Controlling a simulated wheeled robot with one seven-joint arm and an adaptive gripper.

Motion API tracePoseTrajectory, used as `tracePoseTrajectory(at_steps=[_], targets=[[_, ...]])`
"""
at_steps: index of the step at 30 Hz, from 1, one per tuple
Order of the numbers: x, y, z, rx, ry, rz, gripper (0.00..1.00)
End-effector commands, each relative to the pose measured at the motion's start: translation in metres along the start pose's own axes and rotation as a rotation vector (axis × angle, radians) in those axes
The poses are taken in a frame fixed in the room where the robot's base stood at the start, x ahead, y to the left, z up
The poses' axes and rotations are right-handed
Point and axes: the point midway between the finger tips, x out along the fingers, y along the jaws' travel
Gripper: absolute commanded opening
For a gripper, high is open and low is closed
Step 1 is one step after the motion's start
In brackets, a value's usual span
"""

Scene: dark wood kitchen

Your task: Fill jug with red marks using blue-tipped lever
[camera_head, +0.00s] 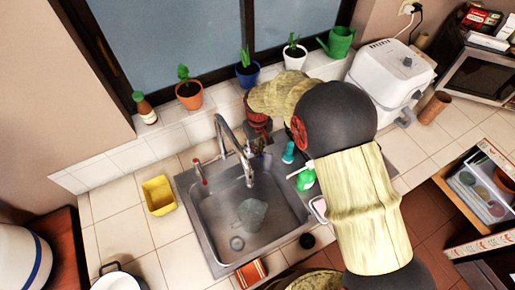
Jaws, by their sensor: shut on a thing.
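A clear, greyish jug (252,214) stands in the sink basin, below the tap. Its red marks are too small to make out. The steel tap (229,137) arches over the basin. A red-tipped lever (198,170) stands to the left of the tap. My gripper (259,146) reaches down behind the sink, just right of the tap, where the blue-tipped lever sits. It is shut on that lever; my wrist largely hides the fingers and the lever. Whether water runs is not clear.
A yellow container (159,195) stands left of the sink (187,203). A green bottle (306,180) and a teal bottle (289,152) stand at its right, near my arm. Potted plants (189,95) line the sill. A white appliance (388,75) stands at the back right.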

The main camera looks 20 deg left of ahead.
Motion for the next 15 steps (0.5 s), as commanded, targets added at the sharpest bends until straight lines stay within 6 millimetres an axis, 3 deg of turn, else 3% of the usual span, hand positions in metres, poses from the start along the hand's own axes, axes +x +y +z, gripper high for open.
tracePoseTrajectory(at_steps=[9,15], targets=[[0.001,0.016,-0.001,-0.200,-0.001,0.000,0.00],[0.000,0.018,-0.002,-0.231,-0.001,0.000,0.00]])
